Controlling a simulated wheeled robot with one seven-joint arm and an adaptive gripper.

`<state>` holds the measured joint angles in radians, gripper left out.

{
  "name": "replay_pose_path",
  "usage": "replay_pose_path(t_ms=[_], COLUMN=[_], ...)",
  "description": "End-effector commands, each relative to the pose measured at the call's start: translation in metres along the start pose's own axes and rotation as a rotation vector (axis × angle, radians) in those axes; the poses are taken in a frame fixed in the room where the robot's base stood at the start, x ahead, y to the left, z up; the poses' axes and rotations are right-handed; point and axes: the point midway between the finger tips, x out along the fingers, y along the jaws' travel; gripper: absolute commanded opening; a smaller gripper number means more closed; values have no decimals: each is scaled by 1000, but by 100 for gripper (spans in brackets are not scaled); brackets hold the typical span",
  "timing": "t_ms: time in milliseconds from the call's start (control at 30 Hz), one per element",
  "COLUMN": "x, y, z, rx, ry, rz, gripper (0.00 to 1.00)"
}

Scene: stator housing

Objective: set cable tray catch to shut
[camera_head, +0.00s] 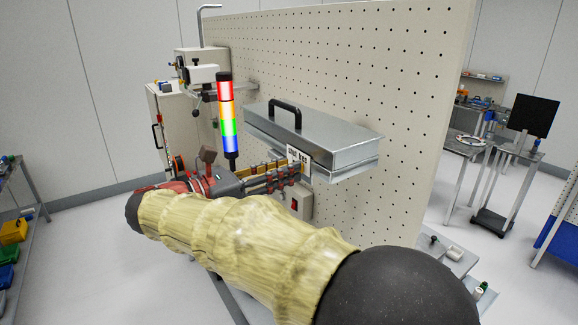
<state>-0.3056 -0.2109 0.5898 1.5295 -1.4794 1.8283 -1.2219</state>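The cable tray (320,142) is a long grey metal box with a black handle (285,112) on its lid, mounted against the pegboard. Its lid looks lowered, with a seam along the side. A white label (298,157) with dark, hardly legible lettering is at its near lower edge. I cannot make out the catch; the gripper or the tray's edge may hide it. My gripper (296,171) reaches in from the left, its dark fingers just below the label and close to the tray's near end. Contact and finger opening cannot be told from this angle.
The perforated panel (400,80) blocks the space behind. A small box with a red switch (294,205) sits below my fingers. My sleeved arm covers the lower middle.

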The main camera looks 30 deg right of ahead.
Motion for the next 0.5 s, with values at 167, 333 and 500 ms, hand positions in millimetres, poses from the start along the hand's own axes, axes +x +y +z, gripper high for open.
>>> replay_pose_path(t_ms=[167, 333, 500], x=[16, 19, 19], y=[0, 0, 0], z=[0, 0, 0], rx=[0, 0, 0], ry=[1, 1, 1], rz=[-1, 2, 2], gripper=[29, 29, 28])
